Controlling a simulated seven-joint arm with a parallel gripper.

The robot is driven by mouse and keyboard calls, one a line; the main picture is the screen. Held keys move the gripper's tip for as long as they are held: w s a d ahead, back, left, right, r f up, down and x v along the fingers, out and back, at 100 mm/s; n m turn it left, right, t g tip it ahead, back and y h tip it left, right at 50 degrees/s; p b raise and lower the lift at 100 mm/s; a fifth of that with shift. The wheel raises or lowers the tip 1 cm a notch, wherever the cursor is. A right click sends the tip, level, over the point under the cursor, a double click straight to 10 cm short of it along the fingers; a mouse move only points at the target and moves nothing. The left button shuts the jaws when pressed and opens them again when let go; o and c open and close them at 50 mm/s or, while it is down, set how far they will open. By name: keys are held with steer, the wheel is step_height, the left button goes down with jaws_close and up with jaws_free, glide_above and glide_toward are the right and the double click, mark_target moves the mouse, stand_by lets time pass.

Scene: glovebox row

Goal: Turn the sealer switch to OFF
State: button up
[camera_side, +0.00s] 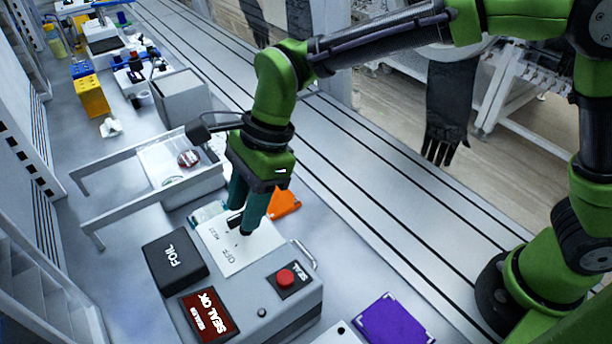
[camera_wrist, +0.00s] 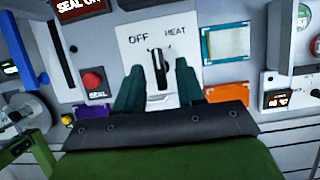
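The sealer switch is a black knob (camera_wrist: 158,68) on a white plate (camera_wrist: 187,48) marked OFF at the left and HEAT at the right in the wrist view. Its long grip stands roughly upright there, between the two marks; its exact pointing is hard to tell. My gripper (camera_wrist: 159,78) has its teal fingers on either side of the knob, with a small gap seen at each side. In the side view my gripper (camera_side: 243,222) reaches down over the plate (camera_side: 246,254), and its fingers partly hide the knob.
The sealer carries a red SEAL button (camera_side: 286,278) and a lit SEAL OK display (camera_side: 209,313). A black FOIL box (camera_side: 175,262) stands beside the plate. An orange piece (camera_side: 285,203) lies behind my fingers. A purple pad (camera_side: 393,320) lies at the front right.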

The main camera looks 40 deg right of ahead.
jaws_close()
stand_by(0.3)
steer(key=shift+w+n+g+h, duration=0.2)
steer(key=shift+n+g, duration=0.35)
steer(key=shift+n, duration=0.95)
steer(key=shift+w+n+g+h, duration=0.15)
steer(key=shift+n+g, duration=0.4)
steer(key=shift+n, duration=0.95)
steer(key=shift+s, duration=0.15)
jaws_free()
